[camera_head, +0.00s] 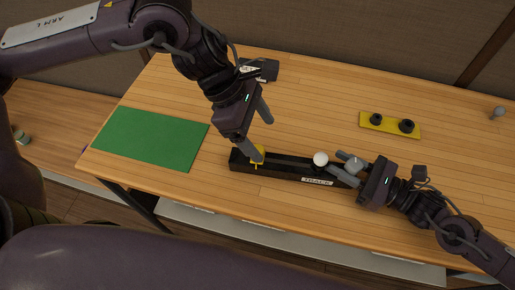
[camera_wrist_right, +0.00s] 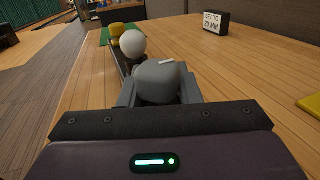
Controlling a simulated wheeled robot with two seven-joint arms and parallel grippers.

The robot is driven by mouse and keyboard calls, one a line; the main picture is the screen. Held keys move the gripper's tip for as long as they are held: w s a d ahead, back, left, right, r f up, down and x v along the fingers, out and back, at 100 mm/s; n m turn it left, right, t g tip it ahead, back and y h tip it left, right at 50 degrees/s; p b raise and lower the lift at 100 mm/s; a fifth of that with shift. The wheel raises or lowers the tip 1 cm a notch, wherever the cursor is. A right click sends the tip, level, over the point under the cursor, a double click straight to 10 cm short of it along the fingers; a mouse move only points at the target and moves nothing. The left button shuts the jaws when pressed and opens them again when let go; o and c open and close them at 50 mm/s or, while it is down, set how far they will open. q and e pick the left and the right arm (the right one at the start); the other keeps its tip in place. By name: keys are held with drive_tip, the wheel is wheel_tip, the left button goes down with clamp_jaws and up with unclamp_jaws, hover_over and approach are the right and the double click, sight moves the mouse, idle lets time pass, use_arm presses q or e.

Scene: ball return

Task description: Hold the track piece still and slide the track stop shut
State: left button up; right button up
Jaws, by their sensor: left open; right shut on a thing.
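The black track piece (camera_head: 285,172), marked TRACK, lies along the table's front part. The yellow track stop (camera_head: 259,154) sits at its left end; it also shows in the right wrist view (camera_wrist_right: 117,29). A white ball (camera_head: 320,159) rests at the track towards its right part and shows in the right wrist view (camera_wrist_right: 132,44). My right gripper (camera_head: 348,168) is shut on the track piece's right end; its fingers hide that end. My left gripper (camera_head: 265,138) is open above the left end, one fingertip beside the yellow stop. I cannot tell whether it touches the stop.
A green mat (camera_head: 150,138) lies at the left. A small black sign (camera_wrist_right: 216,22) reading SET TO 20 MM stands at the back. A yellow plate (camera_head: 392,126) with two black knobs lies back right, with a grey knob (camera_head: 498,113) beyond. The middle table is clear.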

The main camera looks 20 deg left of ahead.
use_arm(q)
drive_tip(key=shift+a+r, duration=0.1)
drive_tip(key=shift+a, duration=0.25)
drive_tip(key=c, duration=0.3)
drive_tip(key=a+r, duration=0.1)
drive_tip(key=a, duration=0.3)
drive_tip(key=x, duration=0.9)
drive_tip(key=shift+s+d+f, duration=0.1)
drive_tip(key=shift+s+f, duration=0.1)
drive_tip(key=c, duration=0.7)
drive_tip(key=shift+c, duration=0.2)
drive_tip(key=shift+d, duration=0.15)
